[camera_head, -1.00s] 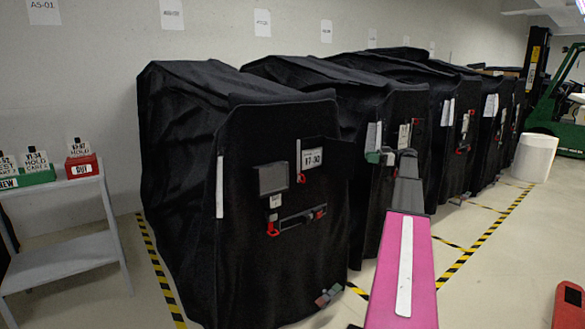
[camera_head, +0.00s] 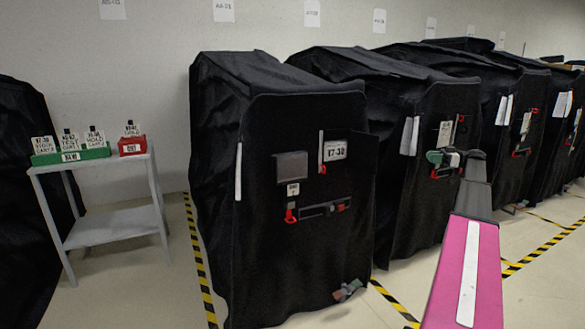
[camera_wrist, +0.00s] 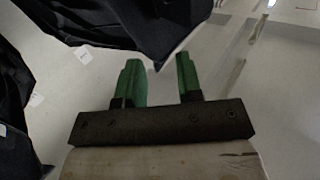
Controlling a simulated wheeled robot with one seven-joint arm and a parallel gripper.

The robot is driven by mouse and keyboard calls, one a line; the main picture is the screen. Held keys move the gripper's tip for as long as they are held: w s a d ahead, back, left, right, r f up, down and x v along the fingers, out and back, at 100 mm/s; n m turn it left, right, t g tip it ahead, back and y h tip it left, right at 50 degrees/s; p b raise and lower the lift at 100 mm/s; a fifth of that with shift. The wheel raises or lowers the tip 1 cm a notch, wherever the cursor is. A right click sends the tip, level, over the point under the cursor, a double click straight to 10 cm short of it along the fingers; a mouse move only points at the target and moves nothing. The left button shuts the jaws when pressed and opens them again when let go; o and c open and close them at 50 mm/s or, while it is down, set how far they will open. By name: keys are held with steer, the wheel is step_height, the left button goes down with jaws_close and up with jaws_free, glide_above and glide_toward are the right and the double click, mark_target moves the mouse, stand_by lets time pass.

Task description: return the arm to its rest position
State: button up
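My arm rises at the right of the head view, a pink link with a white stripe and a dark grey end. My gripper (camera_head: 442,158) is small there, just left of that end, in front of the second covered cart. In the wrist view my gripper (camera_wrist: 158,62) shows two green fingers standing apart with an empty gap between them. It is open and holds nothing. Black cover cloth shows beyond the fingertips, apart from them as far as I can tell.
A black-covered cart (camera_head: 265,235) tagged 17-30 stands in the middle, with several more in a row to the right. A grey shelf stand (camera_head: 120,222) at left bears a green box (camera_head: 72,156) and a red box (camera_head: 132,145). Yellow-black tape marks the floor.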

steer(key=s+a+f+m+g+h, duration=0.1)
steer(key=s+a+f+m+h, duration=0.25)
steer(key=a+f, duration=0.85)
steer(key=s+a+f+m+g+h, duration=0.1)
steer(key=s+a+f+m+h, duration=0.3)
steer(key=a+f, duration=0.8)
steer(key=s+a+f+m+h, duration=0.2)
steer(key=s+a+f+h, duration=0.1)
steer(key=s, duration=0.5)
steer(key=s+a+f+m+g+h, duration=0.1)
steer(key=s+a+f+m+h, duration=0.2)
steer(key=s+a+f, duration=0.2)
steer(key=s+a+f+m+h, duration=0.2)
steer(key=s+a+f+h, duration=0.2)
steer(key=s+a, duration=0.5)
steer(key=shift+s+f+g, duration=0.4)
steer(key=shift+s+f, duration=0.15)
steer(key=shift+s, duration=1.2)
steer(key=shift+m, duration=0.25)
